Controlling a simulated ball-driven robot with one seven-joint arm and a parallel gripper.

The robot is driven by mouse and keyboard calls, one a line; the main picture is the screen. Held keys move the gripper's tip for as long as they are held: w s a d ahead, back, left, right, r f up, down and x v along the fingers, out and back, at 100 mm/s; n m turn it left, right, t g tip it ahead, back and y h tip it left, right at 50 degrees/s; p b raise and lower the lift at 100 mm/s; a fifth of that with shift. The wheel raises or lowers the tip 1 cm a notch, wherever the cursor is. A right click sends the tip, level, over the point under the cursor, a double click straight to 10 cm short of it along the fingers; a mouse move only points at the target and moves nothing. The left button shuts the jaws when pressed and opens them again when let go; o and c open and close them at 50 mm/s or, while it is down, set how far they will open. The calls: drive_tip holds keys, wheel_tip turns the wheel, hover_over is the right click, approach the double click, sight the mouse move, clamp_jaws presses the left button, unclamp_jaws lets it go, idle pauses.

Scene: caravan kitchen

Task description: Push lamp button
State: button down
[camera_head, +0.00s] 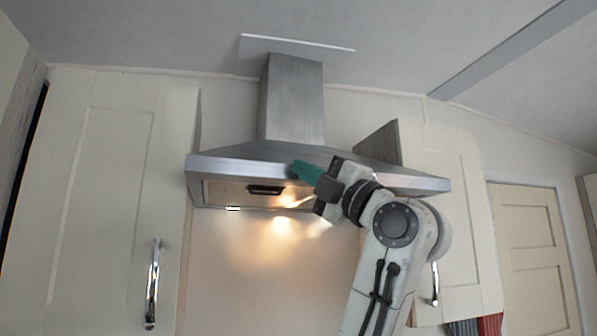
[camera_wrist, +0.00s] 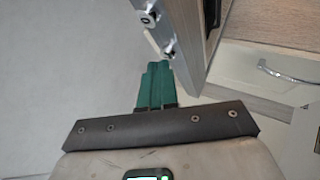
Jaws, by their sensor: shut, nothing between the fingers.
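The metal range hood (camera_head: 240,170) hangs on the wall in the head view, and warm light shows on its underside and the wall below. In the wrist view, its front strip carries round buttons, an upper one (camera_wrist: 148,18) and a lower one (camera_wrist: 170,51). I cannot tell which is the lamp button. My gripper (camera_head: 296,169), with green fingers, is shut and empty at the hood's front edge. In the wrist view its fingertips (camera_wrist: 156,66) are just below and left of the lower button. I cannot tell whether they touch. The buttons are not discernible in the head view.
Cream cabinets flank the hood, one at left (camera_head: 95,200) with a long handle (camera_head: 153,283) and one at right (camera_head: 460,210). A pale door (camera_head: 530,255) stands farther right. The ceiling (camera_head: 390,30) is close above the hood. The space in front of the hood looks open.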

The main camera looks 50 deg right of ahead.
drive_tip(key=shift+s+a, duration=0.2)
drive_tip(key=shift+s, duration=0.1)
drive_tip(key=shift+s, duration=0.1)
drive_tip(key=s+a+b, duration=0.1)
drive_tip(key=s, duration=0.1)
drive_tip(key=s+a, duration=0.2)
drive_tip(key=shift+s+a+b, duration=0.2)
drive_tip(key=shift+s+b, duration=0.15)
drive_tip(key=shift+s, duration=0.05)
idle(1.2)
